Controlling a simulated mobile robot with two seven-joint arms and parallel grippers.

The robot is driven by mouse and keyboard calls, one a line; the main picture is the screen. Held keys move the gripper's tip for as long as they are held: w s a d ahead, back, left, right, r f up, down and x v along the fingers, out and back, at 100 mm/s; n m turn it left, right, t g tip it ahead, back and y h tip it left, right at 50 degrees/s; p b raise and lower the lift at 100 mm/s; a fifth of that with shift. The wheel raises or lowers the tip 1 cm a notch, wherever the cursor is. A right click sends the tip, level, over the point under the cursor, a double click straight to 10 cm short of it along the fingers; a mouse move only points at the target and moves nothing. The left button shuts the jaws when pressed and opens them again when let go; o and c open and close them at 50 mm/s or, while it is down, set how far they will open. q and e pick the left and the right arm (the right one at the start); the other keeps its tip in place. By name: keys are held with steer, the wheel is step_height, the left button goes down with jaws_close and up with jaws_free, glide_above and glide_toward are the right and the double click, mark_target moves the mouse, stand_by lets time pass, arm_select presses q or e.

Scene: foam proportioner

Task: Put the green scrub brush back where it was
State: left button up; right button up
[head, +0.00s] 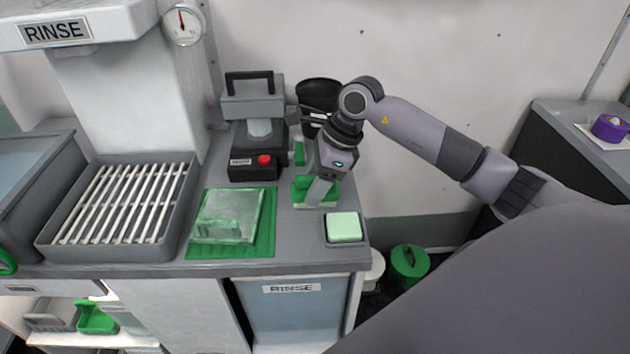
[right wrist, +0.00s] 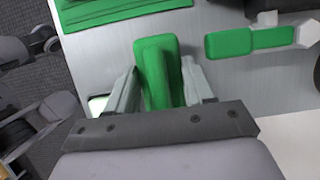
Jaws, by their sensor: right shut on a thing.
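The green scrub brush (head: 301,187) is at the middle right of the grey counter in the head view. My right gripper (head: 319,194) reaches down over it from above, shut on its raised green part. In the right wrist view the brush (right wrist: 158,72) sits between the two grey fingers (right wrist: 160,88), one on each side. I cannot tell whether its underside touches the counter. My left gripper is not in view.
A green mat (head: 262,248) with a clear green box (head: 228,212) lies left of the brush. A pale green sponge (head: 343,226) sits in front. A grey device with a red button (head: 265,160) and a black bucket (head: 318,92) stand behind. A slatted rack (head: 120,205) is farther left.

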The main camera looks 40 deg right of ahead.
steer(key=shift+f, duration=0.15)
steer(key=o, duration=1)
steer(key=shift+d+r, duration=0.15)
steer(key=shift+r, duration=0.3)
steer(key=v, duration=1.1)
steer(key=shift+s, duration=0.15)
steer(key=shift+r, duration=0.1)
